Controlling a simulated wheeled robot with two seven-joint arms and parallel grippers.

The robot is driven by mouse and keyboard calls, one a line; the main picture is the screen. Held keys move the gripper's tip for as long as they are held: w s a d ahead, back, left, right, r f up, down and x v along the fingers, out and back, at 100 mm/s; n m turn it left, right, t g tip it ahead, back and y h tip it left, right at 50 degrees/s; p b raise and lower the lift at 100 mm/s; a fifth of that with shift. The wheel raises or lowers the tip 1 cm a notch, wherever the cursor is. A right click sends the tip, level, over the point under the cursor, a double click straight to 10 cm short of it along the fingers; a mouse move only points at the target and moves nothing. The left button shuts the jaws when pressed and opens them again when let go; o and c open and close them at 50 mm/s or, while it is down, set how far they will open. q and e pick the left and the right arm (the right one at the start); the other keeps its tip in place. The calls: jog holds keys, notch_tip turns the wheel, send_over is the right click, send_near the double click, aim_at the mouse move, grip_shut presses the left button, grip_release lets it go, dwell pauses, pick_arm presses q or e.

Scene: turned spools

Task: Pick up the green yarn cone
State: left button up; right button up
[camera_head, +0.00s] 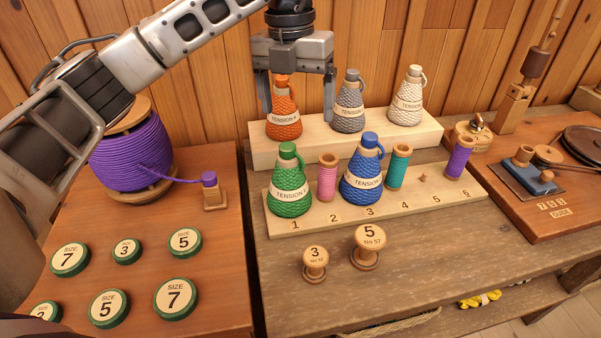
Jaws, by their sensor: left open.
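The green yarn cone (288,192) stands upright at position 1 on the front wooden board, with a green cap and a "TENSION" label. My left gripper (297,108) is open and points down, above and behind the green cone in the picture. Its fingers appear on either side of the orange cone (284,127) in the back row. I cannot tell whether that cone is between the fingers or behind them. The gripper does not touch the green cone. My right gripper is not in view.
A pink spool (327,180) stands close right of the green cone, then a blue cone (362,180), a teal spool (398,168) and a purple spool (459,160). Grey (348,118) and cream (407,110) cones stand behind. Two wooden spools (368,254) stand in front.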

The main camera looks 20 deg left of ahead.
aim_at(288, 145)
pick_arm(q)
jog(key=shift+w+a+n+y, duration=0.2)
jog(key=shift+a+n+y, duration=0.15)
jog(key=shift+a, duration=0.6)
notch_tip(288, 145, down, 9)
jog(key=shift+f+b, duration=0.1)
jog(key=shift+b, duration=0.3)
jog(key=shift+s+f+p, duration=0.1)
jog(key=shift+f+p, duration=0.25)
jog(key=shift+f, duration=2.3)
jog(key=c, duration=1.7)
jog(key=shift+r, duration=0.1)
jog(key=shift+c, duration=0.2)
